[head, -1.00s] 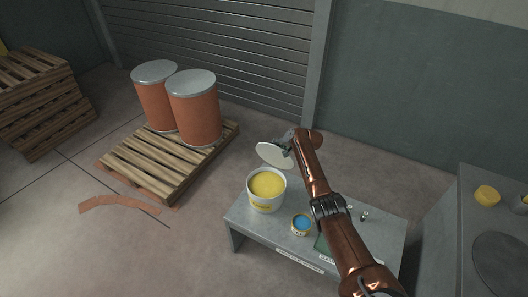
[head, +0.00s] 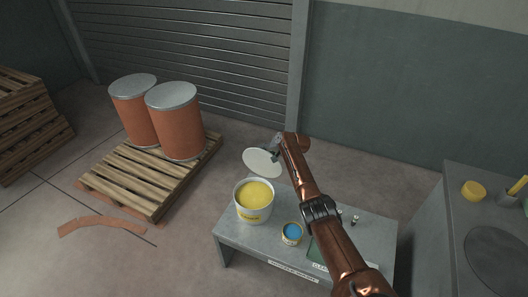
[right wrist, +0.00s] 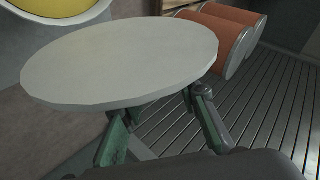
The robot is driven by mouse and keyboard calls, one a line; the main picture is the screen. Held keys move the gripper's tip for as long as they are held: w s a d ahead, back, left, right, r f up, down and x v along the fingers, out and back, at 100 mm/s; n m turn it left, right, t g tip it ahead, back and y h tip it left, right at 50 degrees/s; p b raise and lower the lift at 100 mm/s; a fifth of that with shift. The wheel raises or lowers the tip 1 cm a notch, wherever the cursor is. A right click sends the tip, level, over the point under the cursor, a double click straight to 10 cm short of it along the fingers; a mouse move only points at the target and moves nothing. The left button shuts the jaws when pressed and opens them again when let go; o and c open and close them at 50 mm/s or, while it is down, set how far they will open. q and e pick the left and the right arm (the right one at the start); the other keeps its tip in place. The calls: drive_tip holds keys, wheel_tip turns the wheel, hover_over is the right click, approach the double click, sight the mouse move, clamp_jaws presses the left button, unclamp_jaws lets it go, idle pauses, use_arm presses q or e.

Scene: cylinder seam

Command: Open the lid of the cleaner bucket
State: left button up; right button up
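The cleaner bucket (head: 254,213) is white with yellow contents and stands open on a low grey bench (head: 234,236). Part of its open top also shows at the upper left of the right wrist view (right wrist: 50,12). Its pale round lid (head: 261,163) is off, held in the air just behind the bucket, apart from it. In the right wrist view the lid (right wrist: 120,62) covers much of the picture. My right gripper (head: 279,147) is shut on the lid; its green fingers (right wrist: 165,104) meet the near rim, their tips partly hidden. My left gripper is not in view.
A small open can with blue contents (head: 291,233) stands right of the bucket. My right arm crosses over the bench and partly hides a green item (head: 315,252). Orange drums (head: 178,132) stand on a pallet (head: 150,205) at left. A grey counter (head: 460,215) is at right.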

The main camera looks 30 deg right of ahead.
drive_tip(key=shift+o, duration=0.7)
drive_tip(key=v, duration=1.2)
